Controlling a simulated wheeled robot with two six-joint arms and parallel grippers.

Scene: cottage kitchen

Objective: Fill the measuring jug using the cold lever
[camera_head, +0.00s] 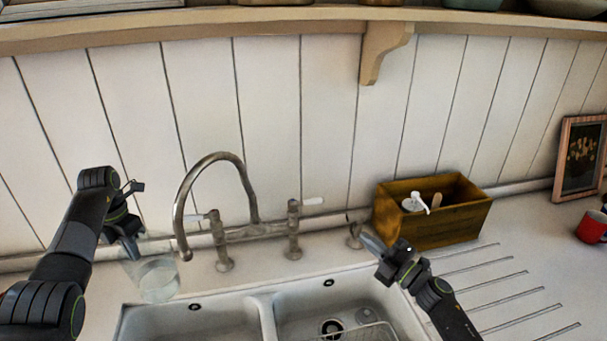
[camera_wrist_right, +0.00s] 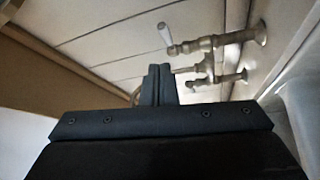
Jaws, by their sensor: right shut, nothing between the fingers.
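The tap spout (camera_head: 183,254) ends just right of the jug's rim; I cannot tell whether water runs or the jug holds any. The tap has a left lever (camera_head: 202,217) and a right lever (camera_head: 314,201), both white; no hot or cold marking is legible. My right gripper (camera_head: 369,243) is shut and empty, right of the right lever and apart from it. In the right wrist view its closed fingers (camera_wrist_right: 158,86) show below a white lever (camera_wrist_right: 165,34).
The double sink (camera_head: 268,322) lies below the tap. A red mug (camera_head: 592,227) is far right. A shelf bracket (camera_head: 381,48) hangs above.

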